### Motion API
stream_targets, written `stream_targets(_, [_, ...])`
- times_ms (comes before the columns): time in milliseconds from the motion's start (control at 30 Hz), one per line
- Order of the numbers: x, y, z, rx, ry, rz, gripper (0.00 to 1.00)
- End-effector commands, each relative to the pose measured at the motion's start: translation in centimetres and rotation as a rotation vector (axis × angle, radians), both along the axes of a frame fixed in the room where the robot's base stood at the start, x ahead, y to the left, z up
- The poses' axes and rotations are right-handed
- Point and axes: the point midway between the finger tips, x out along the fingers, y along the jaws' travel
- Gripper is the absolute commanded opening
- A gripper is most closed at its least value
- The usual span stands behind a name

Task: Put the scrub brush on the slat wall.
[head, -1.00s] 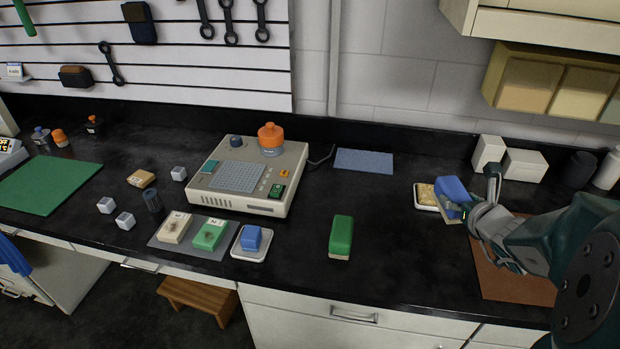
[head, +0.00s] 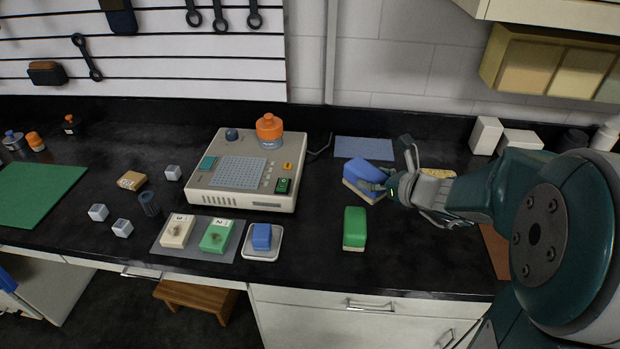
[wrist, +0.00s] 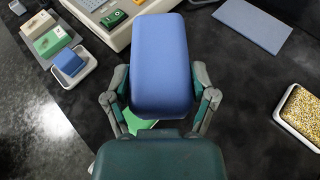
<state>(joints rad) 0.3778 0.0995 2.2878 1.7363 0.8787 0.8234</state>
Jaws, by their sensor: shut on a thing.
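My gripper (head: 394,176) is shut on a blue scrub brush (head: 362,172) with a pale underside and holds it, tilted, above the counter right of the beige device. In the wrist view the brush's blue top (wrist: 160,60) sits between the two fingers of my gripper (wrist: 160,82). The white slat wall (head: 190,72) is at the upper left of the head view, well away from my gripper. A dark brush-like block (head: 47,73) and several dark wrenches hang on it. A similar green block (head: 354,228) with a pale underside lies on the counter, just below my gripper in the head view.
The beige device (head: 238,203) with an orange-capped bottle (head: 269,130) stands between the brush and the wall. A blue mat (head: 363,147) lies behind the brush. A small blue block (head: 261,236) sits in a white tray in front. White boxes (head: 487,136) stand at the right.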

Motion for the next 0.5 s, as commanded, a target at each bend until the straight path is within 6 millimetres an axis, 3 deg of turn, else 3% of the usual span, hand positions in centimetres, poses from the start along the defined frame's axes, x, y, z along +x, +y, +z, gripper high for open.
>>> stream_targets(500, [9.4,2.3,-5.2,-0.004,0.005,0.001,0.20])
